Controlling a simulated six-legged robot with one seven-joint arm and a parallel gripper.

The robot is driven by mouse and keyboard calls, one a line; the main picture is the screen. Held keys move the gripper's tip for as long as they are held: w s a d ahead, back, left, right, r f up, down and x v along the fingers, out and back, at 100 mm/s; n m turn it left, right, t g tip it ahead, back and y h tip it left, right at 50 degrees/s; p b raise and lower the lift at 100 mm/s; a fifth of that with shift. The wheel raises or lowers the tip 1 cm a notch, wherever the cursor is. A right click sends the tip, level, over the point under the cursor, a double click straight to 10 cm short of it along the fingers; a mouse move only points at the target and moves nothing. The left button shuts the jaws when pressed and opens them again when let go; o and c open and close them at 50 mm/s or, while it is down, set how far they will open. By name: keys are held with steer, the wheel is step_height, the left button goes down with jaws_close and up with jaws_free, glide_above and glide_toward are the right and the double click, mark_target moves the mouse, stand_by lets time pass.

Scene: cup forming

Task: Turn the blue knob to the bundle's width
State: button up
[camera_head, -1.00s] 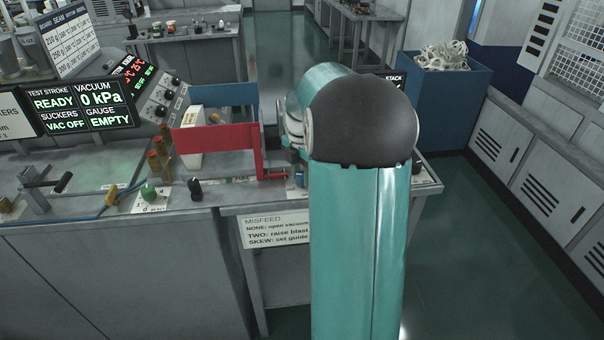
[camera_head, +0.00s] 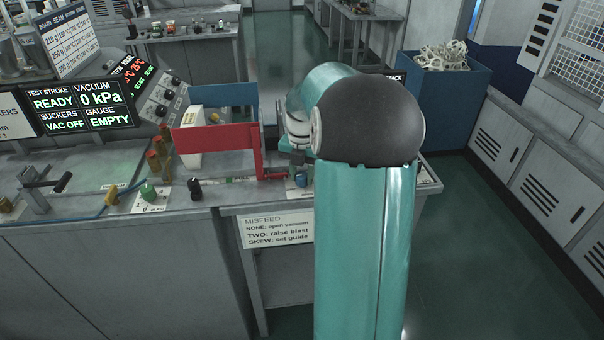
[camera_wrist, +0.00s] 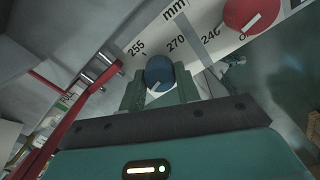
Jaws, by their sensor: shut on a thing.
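The blue knob (camera_wrist: 160,73) sits between the two fingers of my gripper (camera_wrist: 160,88) in the wrist view, and the gripper is shut on it. A small pale mark shows on the knob's near-left side. A white scale plate (camera_wrist: 148,40) beyond it carries "mm", 255, 270 and a partly hidden number that looks like 240. In the head view the blue knob (camera_head: 301,181) shows at the bench edge below my gripper (camera_head: 299,170), partly hidden by my arm. I cannot make out a bundle for certain.
A red guide plate (camera_head: 215,138) and a blue plate (camera_head: 240,95) stand left of my gripper. A red knob (camera_wrist: 250,14) is at the wrist view's upper right.

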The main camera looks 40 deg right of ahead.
mark_target(302, 175)
steer(key=shift+r, duration=0.1)
steer(key=o, duration=1)
step_height(302, 175, up, 14)
steer(key=shift+f, duration=0.15)
stand_by(0.3)
